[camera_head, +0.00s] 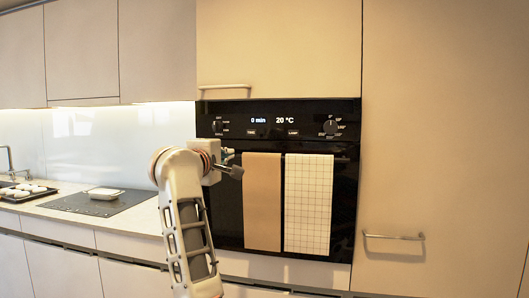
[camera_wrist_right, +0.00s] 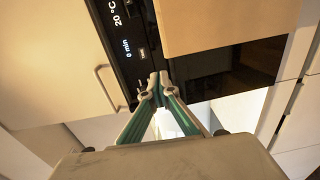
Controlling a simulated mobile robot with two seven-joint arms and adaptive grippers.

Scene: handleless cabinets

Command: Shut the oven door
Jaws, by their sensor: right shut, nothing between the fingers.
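The oven (camera_head: 345,200) has a black front with a control panel along its top. Its door (camera_head: 226,215) stands upright, about in line with the panel; I cannot tell whether a small gap is left. A tan towel (camera_head: 262,205) and a white checked towel (camera_head: 307,205) hang over the door front and hide much of it. My right gripper (camera_head: 236,172) is at the door's upper left, just left of the tan towel. In the wrist view my right gripper (camera_wrist_right: 160,80) is shut and empty, close to the dark oven front (camera_wrist_right: 240,68); contact is unclear. My left gripper is out of view.
A tall cabinet (camera_head: 445,150) with a bar handle (camera_head: 393,237) stands to the right. A cabinet front (camera_head: 280,50) with a handle is above the oven. The counter at left carries a hob (camera_head: 75,203), a white dish (camera_head: 105,193) and a dark tray (camera_head: 22,197).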

